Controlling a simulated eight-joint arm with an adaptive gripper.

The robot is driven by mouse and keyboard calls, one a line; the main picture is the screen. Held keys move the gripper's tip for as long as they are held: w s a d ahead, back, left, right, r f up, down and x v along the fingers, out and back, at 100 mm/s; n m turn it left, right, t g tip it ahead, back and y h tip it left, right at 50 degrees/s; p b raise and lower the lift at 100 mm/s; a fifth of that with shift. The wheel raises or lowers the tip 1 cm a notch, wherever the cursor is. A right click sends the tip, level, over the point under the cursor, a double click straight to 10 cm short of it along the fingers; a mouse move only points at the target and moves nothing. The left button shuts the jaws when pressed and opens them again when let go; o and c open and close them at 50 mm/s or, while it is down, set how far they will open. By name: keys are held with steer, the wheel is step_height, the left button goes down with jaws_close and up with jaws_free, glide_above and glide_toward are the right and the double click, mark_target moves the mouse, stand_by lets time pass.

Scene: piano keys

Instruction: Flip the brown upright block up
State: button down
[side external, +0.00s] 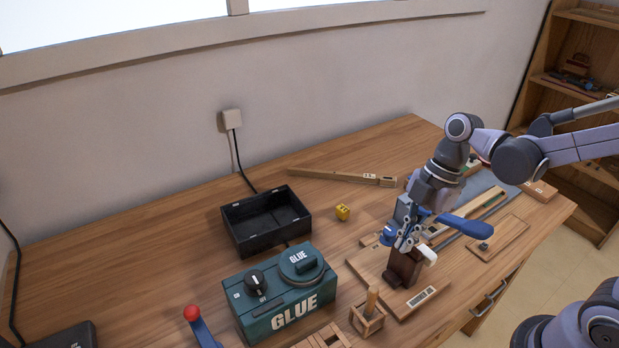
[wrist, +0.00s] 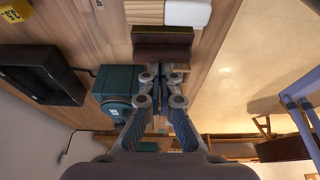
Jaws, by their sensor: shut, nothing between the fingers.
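The dark brown upright block (side external: 403,268) stands on a light wooden board (side external: 367,265) toward the front right of the workbench. It also shows in the wrist view (wrist: 162,50), just beyond my fingertips. My gripper (side external: 406,246) is directly above the block, pointing down, with its fingertips at or very near the block's top. In the wrist view my gripper (wrist: 161,76) is shut and empty. I cannot tell whether it touches the block. A white-ended piece (side external: 427,256) sits right beside the block.
A green GLUE box (side external: 285,300) stands left of the board, with a black open box (side external: 264,222) behind it. A small yellow cube (side external: 343,212) lies behind the board. A wooden holder (side external: 367,320) is in front.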

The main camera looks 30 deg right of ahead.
steer(key=shift+d, duration=0.45)
steer(key=a, duration=0.4)
steer(key=v, duration=1)
steer(key=shift+a, duration=0.1)
